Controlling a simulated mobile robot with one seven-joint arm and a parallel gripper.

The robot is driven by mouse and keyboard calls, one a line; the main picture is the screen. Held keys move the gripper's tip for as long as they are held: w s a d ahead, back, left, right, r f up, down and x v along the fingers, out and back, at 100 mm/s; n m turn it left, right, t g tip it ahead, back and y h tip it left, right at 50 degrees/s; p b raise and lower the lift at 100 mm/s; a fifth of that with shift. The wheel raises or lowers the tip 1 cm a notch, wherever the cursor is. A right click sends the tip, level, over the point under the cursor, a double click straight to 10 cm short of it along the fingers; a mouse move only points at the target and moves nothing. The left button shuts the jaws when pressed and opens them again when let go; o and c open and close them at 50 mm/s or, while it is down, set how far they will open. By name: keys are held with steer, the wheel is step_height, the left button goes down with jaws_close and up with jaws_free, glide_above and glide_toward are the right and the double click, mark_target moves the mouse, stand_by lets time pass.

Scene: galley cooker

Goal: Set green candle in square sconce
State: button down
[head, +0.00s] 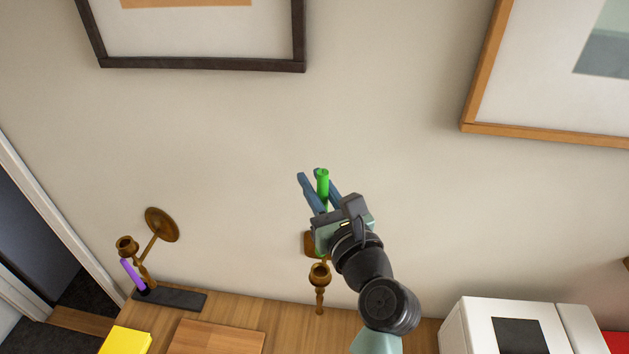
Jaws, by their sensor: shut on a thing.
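The green candle (323,186) is held upright between the blue fingers of my gripper (310,175), in front of the wall. Its lower part is largely hidden by the gripper body. The square sconce's brass cup (319,273) shows below my gripper, with its stem under it. A corner of its square wall plate (309,244) shows behind my gripper; the rest is hidden. My gripper is above the cup in the picture; the depth between candle and cup is hard to tell.
A brass sconce with a round plate (162,225) is on the wall at left. A purple candle (132,274) leans near it above a dark slab (182,300). A yellow block (127,340), a wooden board (215,338) and a white appliance (508,325) are below. Framed pictures hang above.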

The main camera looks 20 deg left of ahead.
step_height(320, 180, down, 7)
steer(key=b, duration=0.4)
steer(key=shift+f, duration=0.2)
stand_by(1.5)
steer(key=shift+s+f, duration=0.1)
steer(key=shift+f, duration=0.3)
stand_by(0.6)
steer(key=c, duration=0.7)
jaws_free()
steer(key=shift+f, duration=0.1)
steer(key=o, duration=0.6)
steer(key=shift+d, duration=0.1)
steer(key=p+v, duration=0.2)
steer(key=v, duration=0.7)
steer(key=shift+s+d, duration=0.25)
steer(key=shift+s, duration=0.05)
steer(key=shift+d, duration=0.1)
